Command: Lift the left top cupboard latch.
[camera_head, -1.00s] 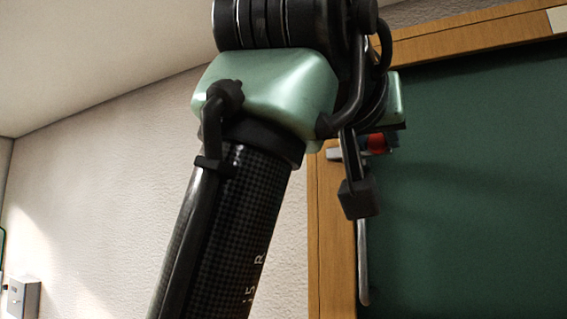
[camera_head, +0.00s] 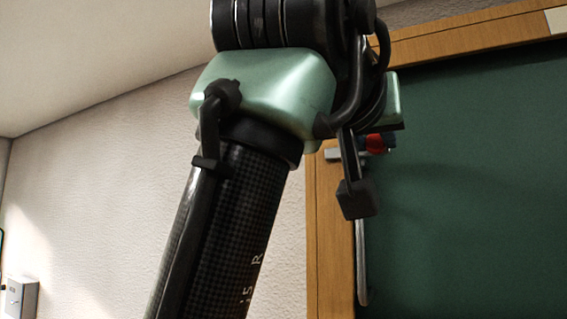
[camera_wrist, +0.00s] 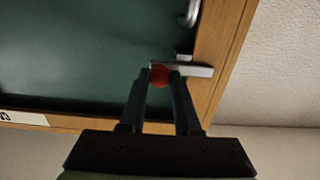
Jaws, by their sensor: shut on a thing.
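The left top cupboard latch is a small silver bar (camera_head: 333,154) on the wooden frame, with a red knob (camera_head: 374,143) at its right end. In the wrist view, the silver bar (camera_wrist: 196,70) crosses from the frame onto the green door, and the red knob (camera_wrist: 159,77) lies between my two dark fingertips. My gripper (camera_wrist: 160,79) is shut on the red knob. In the head view my arm hides most of the gripper. The bar looks roughly level there, and part of the latch is covered.
The green cupboard door (camera_head: 470,190) fills the right side, inside a wooden frame (camera_head: 330,240). A silver door handle (camera_head: 362,270) runs vertically below the latch. A pale textured wall (camera_head: 100,190) lies to the left, with a small box (camera_head: 22,297) low on it.

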